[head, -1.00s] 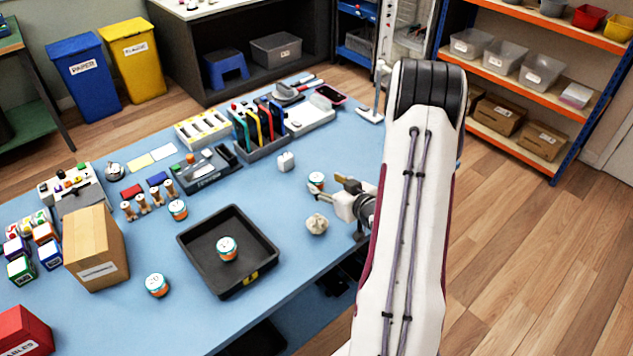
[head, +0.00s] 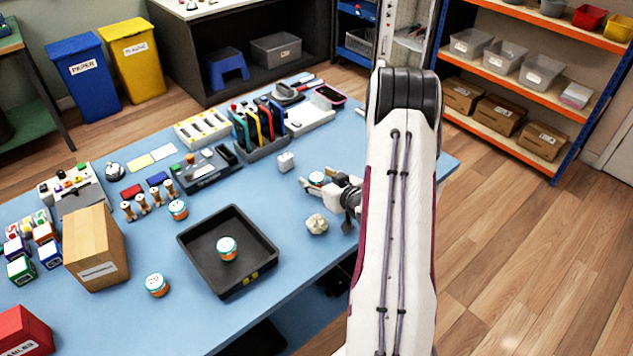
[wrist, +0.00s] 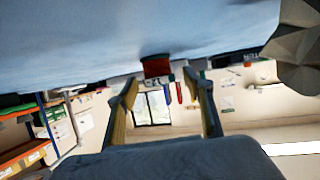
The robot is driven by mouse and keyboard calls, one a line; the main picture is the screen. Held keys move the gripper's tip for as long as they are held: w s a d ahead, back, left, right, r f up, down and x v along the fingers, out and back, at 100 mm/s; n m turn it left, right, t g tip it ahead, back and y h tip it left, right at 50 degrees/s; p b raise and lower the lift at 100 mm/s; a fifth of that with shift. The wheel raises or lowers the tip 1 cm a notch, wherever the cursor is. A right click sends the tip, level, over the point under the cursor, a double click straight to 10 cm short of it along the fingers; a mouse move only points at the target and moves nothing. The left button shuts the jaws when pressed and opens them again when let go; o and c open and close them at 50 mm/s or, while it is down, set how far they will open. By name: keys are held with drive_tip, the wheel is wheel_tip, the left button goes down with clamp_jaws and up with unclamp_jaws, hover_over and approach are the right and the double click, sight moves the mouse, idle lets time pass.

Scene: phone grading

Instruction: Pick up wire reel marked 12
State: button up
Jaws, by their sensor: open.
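Several small white-topped reels with teal and orange sides stand on the blue table in the head view. One more reel (head: 227,248) is in the black tray (head: 262,283). Their marks are too small to read surely. In the wrist view, no reel shows clearly between the open fingers (wrist: 166,90).
A grey faceted lump (head: 317,224) lies close beside my gripper and also shows in the wrist view (wrist: 295,45). A small white block (head: 286,161) stands behind. A cardboard box (head: 95,250) is at left. The table between tray and lump is clear.

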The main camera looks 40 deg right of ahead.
drive_tip(key=shift+w+d+f, duration=0.1)
drive_tip(key=shift+w+f, duration=0.15)
drive_tip(key=shift+w, duration=0.35)
drive_tip(key=c, duration=1.1)
